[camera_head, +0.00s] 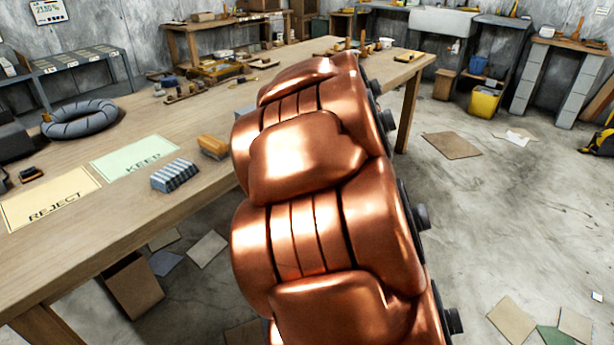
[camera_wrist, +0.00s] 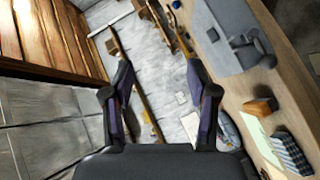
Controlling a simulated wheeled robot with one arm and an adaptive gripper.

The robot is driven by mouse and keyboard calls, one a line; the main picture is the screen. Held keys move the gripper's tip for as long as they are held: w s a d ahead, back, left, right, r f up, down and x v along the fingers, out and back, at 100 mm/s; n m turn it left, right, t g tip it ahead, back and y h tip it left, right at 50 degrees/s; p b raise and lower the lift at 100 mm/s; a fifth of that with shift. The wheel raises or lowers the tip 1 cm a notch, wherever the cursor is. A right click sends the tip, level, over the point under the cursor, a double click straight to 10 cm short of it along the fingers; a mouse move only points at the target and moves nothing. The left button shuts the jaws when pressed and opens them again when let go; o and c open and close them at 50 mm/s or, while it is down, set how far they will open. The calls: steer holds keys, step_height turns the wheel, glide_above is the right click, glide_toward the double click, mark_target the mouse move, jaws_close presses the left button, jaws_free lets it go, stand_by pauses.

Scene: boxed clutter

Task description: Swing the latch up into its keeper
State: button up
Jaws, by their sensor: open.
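My gripper (camera_wrist: 160,72) shows in the wrist view with its two dark fingers spread apart and nothing between them. A grey flat fixture (camera_wrist: 222,28) lies on the wooden table, to the right of the fingers and apart from them. A dark part (camera_wrist: 247,47) sticks up from it; I cannot tell for sure whether this is the latch, or where its keeper is. In the head view my copper arm covers the middle, and neither the gripper nor this fixture shows there.
On the table (camera_head: 80,235) lie an orange block (camera_head: 213,146), a striped block (camera_head: 174,175), a green KEEP sheet (camera_head: 133,156), a REJECT sheet (camera_head: 50,199) and a dark ring (camera_head: 79,118). An open box (camera_head: 135,285) stands beneath. Floor at right is mostly clear, with scattered sheets.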

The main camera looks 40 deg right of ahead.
steer(key=w+a+f+n+t+y+b, duration=0.2)
steer(key=f+n+y+b, duration=0.5)
steer(key=f, duration=0.3)
steer(key=w+a+f+n+t+y+b, duration=0.2)
steer(key=f+n+y+b, duration=0.45)
steer(key=f, duration=0.25)
steer(key=x, duration=0.8)
steer(key=shift+w+n, duration=0.2)
steer(key=shift+n, duration=0.15)
steer(key=shift+s+d+r, duration=0.1)
steer(key=shift+d+r, duration=0.05)
jaws_close()
